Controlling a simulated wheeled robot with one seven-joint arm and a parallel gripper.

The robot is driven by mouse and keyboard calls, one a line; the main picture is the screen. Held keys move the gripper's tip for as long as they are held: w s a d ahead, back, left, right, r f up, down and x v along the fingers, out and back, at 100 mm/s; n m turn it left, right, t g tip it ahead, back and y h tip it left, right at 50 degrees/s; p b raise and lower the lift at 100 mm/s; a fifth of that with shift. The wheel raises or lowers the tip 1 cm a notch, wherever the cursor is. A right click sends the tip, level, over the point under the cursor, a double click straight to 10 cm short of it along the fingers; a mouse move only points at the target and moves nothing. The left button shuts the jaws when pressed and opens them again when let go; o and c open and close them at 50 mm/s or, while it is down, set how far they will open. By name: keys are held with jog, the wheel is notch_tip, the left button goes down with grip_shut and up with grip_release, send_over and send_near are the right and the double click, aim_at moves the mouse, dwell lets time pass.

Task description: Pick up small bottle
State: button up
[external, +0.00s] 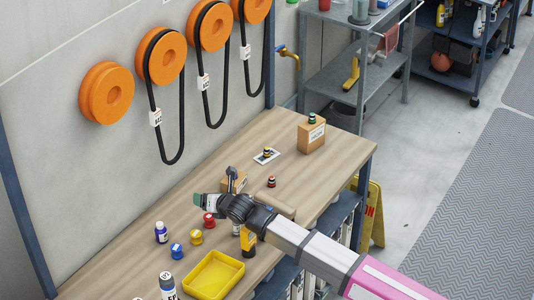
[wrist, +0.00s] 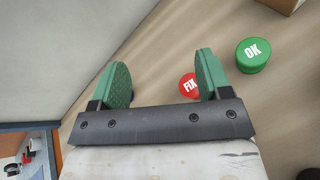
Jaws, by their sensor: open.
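A small dark-blue bottle with a white label (external: 161,233) stands upright on the wooden bench top (external: 125,262), left of and nearer the camera than my gripper (external: 203,200). A taller dark bottle with a white label (external: 168,286) stands at the near end. My gripper is over the bench with its green fingers spread. In the wrist view, my gripper (wrist: 160,80) is open with nothing held between the fingers. No bottle is clearly recognisable in the wrist view.
A red FIX piece (wrist: 187,86) lies behind the right finger, with a green OK piece (wrist: 252,54) to its right. Red, yellow and blue pieces (external: 178,250), a yellow tray (external: 212,277) and a cardboard box (external: 311,137) stand on the bench. The wall is behind it.

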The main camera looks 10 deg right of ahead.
aim_at(162, 227)
jog(key=s+a+f+n+y, duration=0.1)
jog(key=s+a+n, duration=0.5)
jog(key=s+a, duration=0.45)
jog(key=shift+g, duration=0.3)
jog(key=x, duration=1)
jog(key=shift+s+a+f, duration=0.2)
jog(key=shift+s+f, duration=0.05)
jog(key=c, duration=1)
